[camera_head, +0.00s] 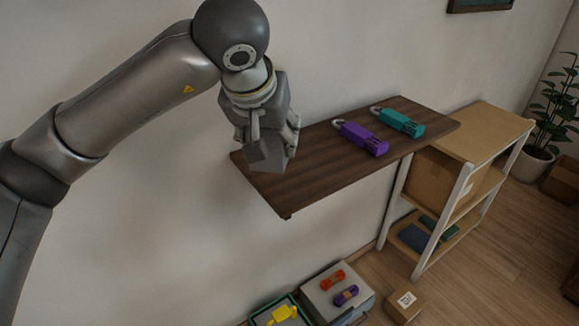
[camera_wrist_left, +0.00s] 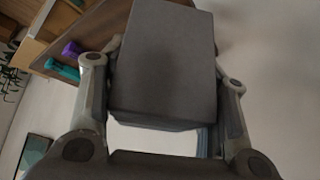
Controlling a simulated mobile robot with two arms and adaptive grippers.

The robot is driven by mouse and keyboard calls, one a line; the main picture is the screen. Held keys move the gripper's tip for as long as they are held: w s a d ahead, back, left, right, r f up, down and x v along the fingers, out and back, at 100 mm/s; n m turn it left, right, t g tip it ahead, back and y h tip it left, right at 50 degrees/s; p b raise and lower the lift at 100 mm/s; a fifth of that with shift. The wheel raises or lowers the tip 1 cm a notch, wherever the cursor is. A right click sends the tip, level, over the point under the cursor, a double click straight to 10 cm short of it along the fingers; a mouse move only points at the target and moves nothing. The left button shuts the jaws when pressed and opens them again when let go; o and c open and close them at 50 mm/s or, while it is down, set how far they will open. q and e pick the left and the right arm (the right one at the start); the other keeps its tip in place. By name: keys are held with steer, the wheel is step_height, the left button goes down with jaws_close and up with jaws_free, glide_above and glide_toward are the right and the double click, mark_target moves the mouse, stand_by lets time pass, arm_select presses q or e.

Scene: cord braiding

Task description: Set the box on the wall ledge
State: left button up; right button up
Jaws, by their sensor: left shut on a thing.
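My left gripper (camera_head: 266,122) is above the left end of the dark wooden wall ledge (camera_head: 290,185). It is shut on a dark grey box (camera_head: 268,157). In the left wrist view the box (camera_wrist_left: 163,62) sits between the two fingers and fills the middle. The ledge (camera_wrist_left: 122,22) shows behind it. I cannot tell whether the box's underside touches the ledge. The gripper partly hides the box in the head view. My right gripper is not in view.
A purple padlock-like item (camera_head: 364,138) and a teal one (camera_head: 401,122) lie on the ledge to the right. Bare ledge lies between them and the box. A wooden shelf unit (camera_head: 470,135) stands at the ledge's right end. Bins and a small carton (camera_head: 404,303) are on the floor below.

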arm_select(q)
steer(key=w+d+f, duration=0.1)
steer(key=w+f, duration=0.1)
steer(key=w, duration=0.1)
steer(key=w+d+f, duration=0.1)
steer(key=w+f, duration=0.2)
steer(key=w+d+f+b, duration=0.1)
steer(key=w+f, duration=0.1)
steer(key=w, duration=0.1)
steer(key=shift+w+f, duration=0.15)
steer(key=shift+w, duration=0.15)
steer(key=shift+w+f, duration=0.35)
steer(key=shift+w+d+f, duration=0.1)
steer(key=shift+w+f, duration=0.1)
steer(key=shift+f, duration=0.1)
step_height(320, 180, down, 3)
steer(key=shift+w+d+f+b, duration=0.1)
steer(key=shift+f+b, duration=0.1)
steer(key=shift+b, duration=1)
steer(key=shift+r, duration=0.1)
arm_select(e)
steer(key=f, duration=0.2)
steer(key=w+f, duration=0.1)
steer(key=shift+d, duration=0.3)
